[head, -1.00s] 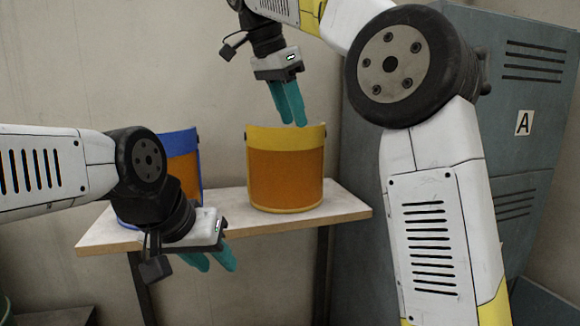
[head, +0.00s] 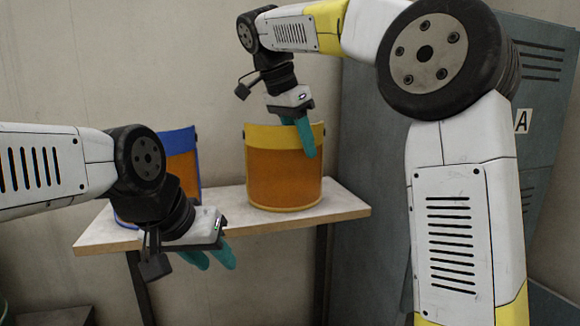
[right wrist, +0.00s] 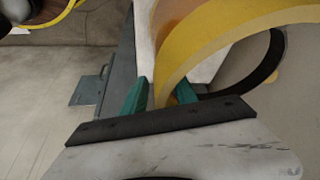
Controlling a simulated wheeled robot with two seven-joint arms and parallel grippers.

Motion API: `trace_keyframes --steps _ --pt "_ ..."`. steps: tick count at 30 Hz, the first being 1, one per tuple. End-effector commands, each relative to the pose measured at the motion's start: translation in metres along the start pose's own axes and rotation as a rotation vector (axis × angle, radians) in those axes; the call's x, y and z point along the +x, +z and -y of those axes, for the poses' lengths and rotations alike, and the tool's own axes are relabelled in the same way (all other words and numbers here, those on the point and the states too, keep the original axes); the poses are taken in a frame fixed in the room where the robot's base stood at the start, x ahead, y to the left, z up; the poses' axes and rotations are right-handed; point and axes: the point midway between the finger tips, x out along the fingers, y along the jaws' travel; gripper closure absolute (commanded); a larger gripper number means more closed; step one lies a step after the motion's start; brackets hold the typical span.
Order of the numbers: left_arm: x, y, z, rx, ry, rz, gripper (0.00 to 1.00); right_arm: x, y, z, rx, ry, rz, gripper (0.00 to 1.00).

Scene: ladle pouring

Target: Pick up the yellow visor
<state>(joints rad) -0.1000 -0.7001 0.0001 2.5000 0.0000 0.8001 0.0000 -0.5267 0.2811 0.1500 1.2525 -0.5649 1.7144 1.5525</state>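The yellow visor (head: 284,181), a curved amber shield with a yellow top band and bottom edge, stands upright on a small shelf (head: 345,203). My right gripper (head: 306,150) is at the right part of its top band. In the right wrist view, the teal fingers of this gripper (right wrist: 161,97) are apart, with the yellow band (right wrist: 196,47) passing between them. The band shows no clear grip; contact cannot be told. My left gripper (head: 211,262) is open and empty, low in front of the shelf's left part.
A blue-banded visor (head: 182,150) stands left on the same shelf, partly hidden by my left arm. A grey cabinet (head: 375,130) marked A stands to the right. The wall is close behind the shelf.

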Motion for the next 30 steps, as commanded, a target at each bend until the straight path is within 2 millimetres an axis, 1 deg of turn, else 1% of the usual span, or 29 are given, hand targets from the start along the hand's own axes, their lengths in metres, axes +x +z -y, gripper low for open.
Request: trace_keyframes --steps 5,6,10,30 --pt "0.0000 0.0000 0.0000 0.000 0.000 0.000 0.64 -0.0002 0.0000 0.0000 0.000 -0.001 0.000 0.66" --pt "0.0000 0.0000 0.0000 0.000 0.000 0.000 0.64 -0.0003 0.0000 0.0000 0.000 -0.001 0.000 0.73" --pt "0.0000 0.0000 0.0000 0.000 0.000 0.000 0.64 -0.0003 0.0000 0.0001 0.000 -0.001 0.000 0.99" --pt "0.0000 0.0000 0.0000 0.000 0.000 0.000 0.64 -0.0002 0.0000 0.0000 0.000 0.000 0.000 1.00"
